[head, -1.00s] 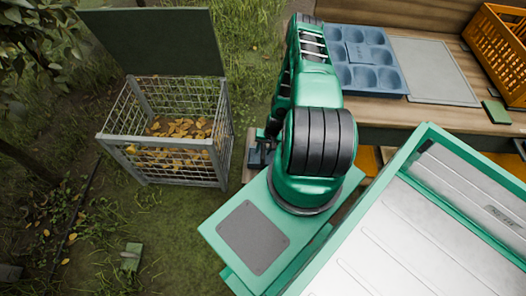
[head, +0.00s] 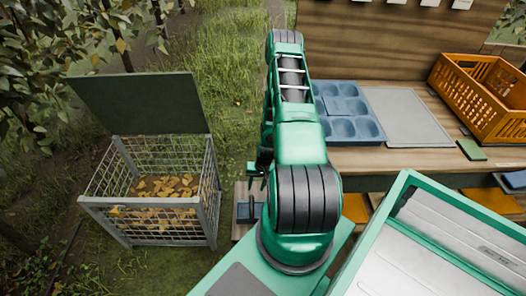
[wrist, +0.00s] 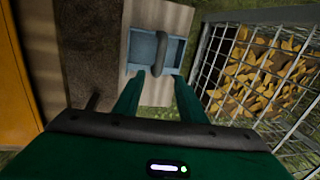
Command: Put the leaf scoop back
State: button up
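The leaf scoop (wrist: 163,55), blue-grey with a dark, curved handle, rests on a pale wooden board (wrist: 153,93) in the wrist view. It also shows small in the head view (head: 245,213), on the board left of my base. My gripper (wrist: 155,78) is open, its two green fingers apart on either side of the handle's near end. In the head view my gripper (head: 258,168) hangs above the scoop, partly hidden by my arm. I see a gap between them there, and no contact with the handle is clear.
A wire mesh bin (head: 208,215) with yellow leaves and a raised dark lid (head: 140,104) stands close on the left. The bench behind holds a blue tray (head: 369,130), a grey mat (head: 415,118) and an orange crate (head: 470,82). Grass lies between bin and bench.

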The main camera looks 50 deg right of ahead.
notch_tip(320, 180, up, 36)
jog(key=n+g+h, duration=0.2)
jog(key=s+a+r, duration=0.3)
jog(key=r, duration=0.4)
jog(key=s+a+r, duration=0.3)
jog(key=s+r, duration=0.1)
jog(key=r, duration=0.3)
jog(key=s+a+r, duration=0.7)
jog(key=s+a, duration=0.1)
jog(key=s, duration=0.4)
jog(key=shift+a+r+n+t+y, duration=0.25)
jog(key=shift+r+n+t+y, duration=0.05)
jog(key=shift+r+n+y, duration=0.1)
jog(key=shift+w+f, duration=0.3)
jog(key=shift+w, duration=0.3)
